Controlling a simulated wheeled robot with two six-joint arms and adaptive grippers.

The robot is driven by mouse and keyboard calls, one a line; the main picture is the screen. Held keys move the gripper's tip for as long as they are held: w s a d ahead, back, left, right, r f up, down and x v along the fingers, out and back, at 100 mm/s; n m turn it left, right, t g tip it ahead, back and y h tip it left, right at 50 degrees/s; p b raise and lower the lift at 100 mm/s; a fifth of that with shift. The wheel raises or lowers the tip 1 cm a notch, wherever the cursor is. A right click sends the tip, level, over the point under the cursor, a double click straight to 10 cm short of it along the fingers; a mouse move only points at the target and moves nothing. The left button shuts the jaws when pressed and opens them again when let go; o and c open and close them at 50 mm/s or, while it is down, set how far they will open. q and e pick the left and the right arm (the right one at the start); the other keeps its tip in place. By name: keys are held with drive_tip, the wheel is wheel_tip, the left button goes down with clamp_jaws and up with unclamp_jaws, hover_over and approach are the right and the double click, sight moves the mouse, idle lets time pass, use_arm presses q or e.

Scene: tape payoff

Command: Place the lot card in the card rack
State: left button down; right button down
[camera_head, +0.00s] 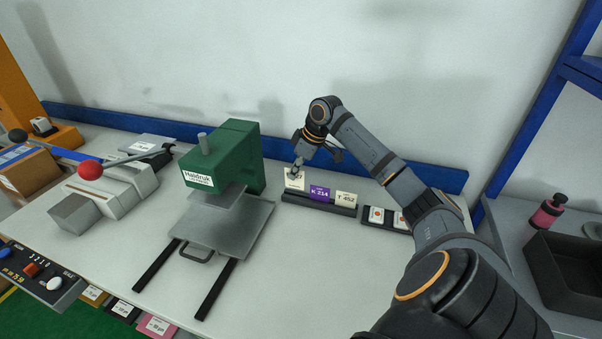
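The card rack (318,205) is a low dark bar near the back of the table, right of the green press. A purple card marked K 214 (319,193) and a cream card marked T 452 (345,198) stand upright in it. Another cream card (294,179) stands at its left end, its top partly hidden by my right gripper (297,168). The gripper's fingertips are at this card's upper edge, pointing down. I cannot tell whether they grip it, or which card is the lot card. My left gripper is not in view.
A green press (238,158) with a grey plate stands left of the rack. A dark tray with white cards (377,215) lies to its right. A lever device with a red knob (90,170) is at the left. The front middle table is clear.

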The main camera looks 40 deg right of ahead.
sight(295, 182)
drive_tip(key=shift+f, duration=0.65)
wheel_tip(295, 182, down, 3)
drive_tip(key=shift+a+r, duration=0.1)
drive_tip(key=shift+r, duration=0.1)
drive_tip(key=shift+f, duration=0.35)
drive_tip(key=c, duration=1.5)
unclamp_jaws()
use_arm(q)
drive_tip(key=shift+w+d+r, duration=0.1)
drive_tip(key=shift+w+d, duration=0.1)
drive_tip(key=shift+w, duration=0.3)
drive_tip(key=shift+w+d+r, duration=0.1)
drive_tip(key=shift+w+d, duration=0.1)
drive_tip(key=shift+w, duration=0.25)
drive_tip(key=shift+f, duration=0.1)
use_arm(e)
drive_tip(key=shift+r, duration=0.1)
